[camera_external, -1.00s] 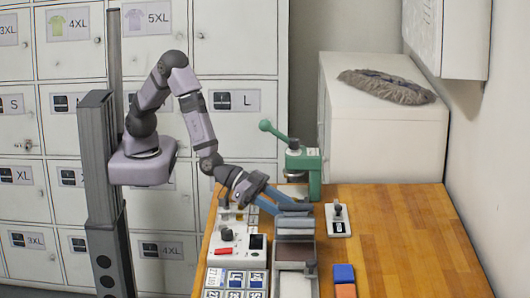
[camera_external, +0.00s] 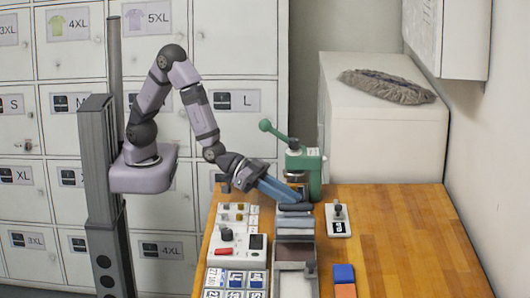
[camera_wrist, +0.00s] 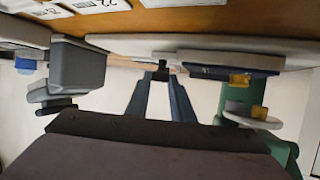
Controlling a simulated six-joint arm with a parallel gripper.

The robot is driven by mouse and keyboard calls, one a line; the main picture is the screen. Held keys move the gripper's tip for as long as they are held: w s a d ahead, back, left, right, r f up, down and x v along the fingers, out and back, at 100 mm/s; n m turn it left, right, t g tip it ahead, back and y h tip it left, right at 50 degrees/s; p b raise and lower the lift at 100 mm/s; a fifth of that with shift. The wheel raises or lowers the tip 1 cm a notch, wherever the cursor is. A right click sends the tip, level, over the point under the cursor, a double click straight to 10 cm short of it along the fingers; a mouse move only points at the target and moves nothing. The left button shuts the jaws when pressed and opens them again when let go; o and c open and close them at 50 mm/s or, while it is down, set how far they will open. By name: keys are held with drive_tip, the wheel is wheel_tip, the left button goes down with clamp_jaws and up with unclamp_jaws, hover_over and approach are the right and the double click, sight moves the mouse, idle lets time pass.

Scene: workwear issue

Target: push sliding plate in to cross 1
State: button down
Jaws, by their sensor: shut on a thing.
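My gripper (camera_external: 297,198) is over the far end of a grey rail fixture (camera_external: 295,228) on the wooden table, its blue fingers slanting down to the right. In the wrist view the fingertips (camera_wrist: 161,77) are close together on a small dark piece (camera_wrist: 162,66). I cannot tell whether this piece belongs to the sliding plate. A dark bar (camera_external: 296,207) lies across the fixture's far end, just below the fingers. A brown plate (camera_external: 295,252) lies in the fixture. I cannot make out a mark reading cross 1.
A green lever press (camera_external: 305,168) stands just behind my gripper. A white switch box (camera_external: 339,222) is to the right, a control box with a red switch (camera_external: 223,252) to the left. Blue (camera_external: 343,272) and orange blocks lie in front. The table's right side (camera_external: 410,240) is clear.

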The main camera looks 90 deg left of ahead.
drive_tip(key=c, duration=1.5)
unclamp_jaws()
drive_tip(key=shift+c, duration=0.2)
drive_tip(key=shift+b+v, duration=0.5)
drive_tip(key=shift+v, duration=3.2)
